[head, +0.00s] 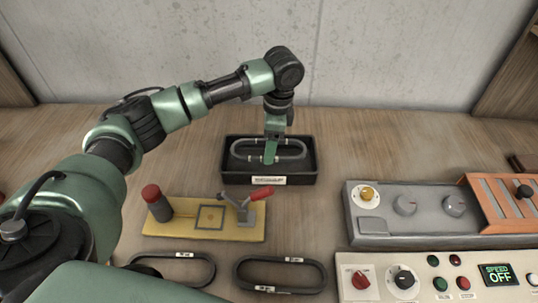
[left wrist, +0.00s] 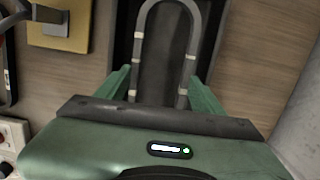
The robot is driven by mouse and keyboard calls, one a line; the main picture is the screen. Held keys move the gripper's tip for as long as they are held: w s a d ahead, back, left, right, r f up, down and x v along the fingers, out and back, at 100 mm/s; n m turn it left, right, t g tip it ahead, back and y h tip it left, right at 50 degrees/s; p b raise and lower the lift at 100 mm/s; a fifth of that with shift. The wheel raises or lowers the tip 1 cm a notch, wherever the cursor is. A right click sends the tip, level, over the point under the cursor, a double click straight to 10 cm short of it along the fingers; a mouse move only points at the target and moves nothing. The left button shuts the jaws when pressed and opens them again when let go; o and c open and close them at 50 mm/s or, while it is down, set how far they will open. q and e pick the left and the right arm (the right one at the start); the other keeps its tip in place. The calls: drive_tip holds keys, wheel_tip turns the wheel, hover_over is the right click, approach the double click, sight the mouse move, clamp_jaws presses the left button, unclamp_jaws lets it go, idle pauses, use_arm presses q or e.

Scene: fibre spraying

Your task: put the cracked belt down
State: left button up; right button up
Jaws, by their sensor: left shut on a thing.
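The cracked belt appears to be the grey loop with pale bands (head: 297,149), at the black tray (head: 228,172) near the back wall; cracks are too small to make out. My left gripper (head: 271,154) points down over the tray and is shut on this belt. In the left wrist view the two green fingers (left wrist: 162,95) stand at the outer sides of the belt (left wrist: 138,50), inside the tray's dark walls. I cannot tell whether the belt touches the tray floor. My right gripper is not in view.
A yellow fixture plate (head: 185,230) with red-topped post and red-handled clamp stands in front of the tray. Two dark belts (head: 281,290) (head: 172,284) lie nearer. Control panels (head: 405,240) (head: 430,262) fill the right. Bare wood lies right of the tray.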

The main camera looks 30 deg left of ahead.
use_arm(q)
drive_tip(key=shift+d+f, duration=0.1)
drive_tip(key=shift+f, duration=0.6)
wheel_tip(320, 180, down, 4)
drive_tip(key=shift+r+p, duration=0.1)
drive_tip(key=shift+p, duration=0.2)
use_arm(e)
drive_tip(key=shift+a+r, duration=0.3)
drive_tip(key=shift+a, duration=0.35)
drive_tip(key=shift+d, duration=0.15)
use_arm(q)
drive_tip(key=o, duration=1.1)
drive_tip(key=shift+f, duration=0.2)
drive_tip(key=shift+o, duration=0.2)
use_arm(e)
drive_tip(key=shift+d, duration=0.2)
